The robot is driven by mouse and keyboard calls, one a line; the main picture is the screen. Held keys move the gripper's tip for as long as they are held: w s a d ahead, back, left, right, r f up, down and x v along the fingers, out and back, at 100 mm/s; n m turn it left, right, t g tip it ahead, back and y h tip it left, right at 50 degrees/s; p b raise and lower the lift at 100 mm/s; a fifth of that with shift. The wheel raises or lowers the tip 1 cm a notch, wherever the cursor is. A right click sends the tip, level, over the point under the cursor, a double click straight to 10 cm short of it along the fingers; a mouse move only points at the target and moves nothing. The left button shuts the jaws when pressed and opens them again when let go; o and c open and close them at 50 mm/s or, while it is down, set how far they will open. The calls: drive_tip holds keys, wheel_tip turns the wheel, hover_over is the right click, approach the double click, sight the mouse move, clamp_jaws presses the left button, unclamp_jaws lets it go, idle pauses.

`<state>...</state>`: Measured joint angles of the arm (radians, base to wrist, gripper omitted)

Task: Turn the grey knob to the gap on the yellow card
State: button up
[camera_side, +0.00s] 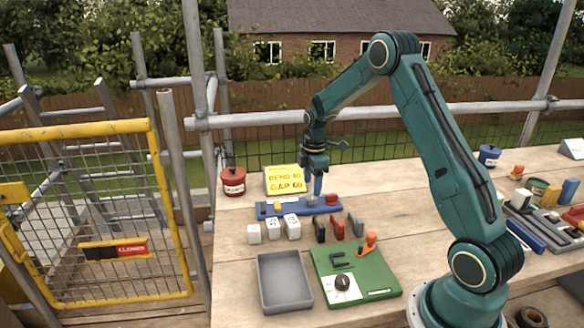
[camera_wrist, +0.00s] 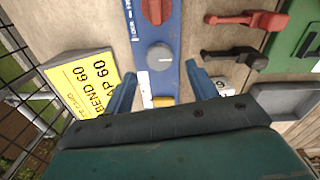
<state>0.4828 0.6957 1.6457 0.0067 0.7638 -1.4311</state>
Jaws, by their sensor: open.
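The yellow card (camera_side: 284,181) stands behind the blue panel (camera_side: 267,211) in the side view and reads "BEND 60" and "GAP 60". The grey knob (camera_wrist: 160,56) sits on the blue panel, between a red knob (camera_wrist: 155,10) and a small yellow block (camera_wrist: 163,101). My gripper (camera_wrist: 161,70) is open and points down over the panel, with its blue fingers either side of the grey knob's line. The knob's pointer setting is too small to read.
White blocks (camera_side: 273,229) and dark and red clips (camera_side: 338,229) stand in front of the panel. A grey tray (camera_side: 265,300) and a green board (camera_side: 383,279) lie nearer. A red pot (camera_side: 233,182) stands left of the card.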

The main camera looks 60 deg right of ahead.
sight(311, 197)
drive_tip(key=shift+f, duration=2.3)
drive_tip(key=c, duration=1)
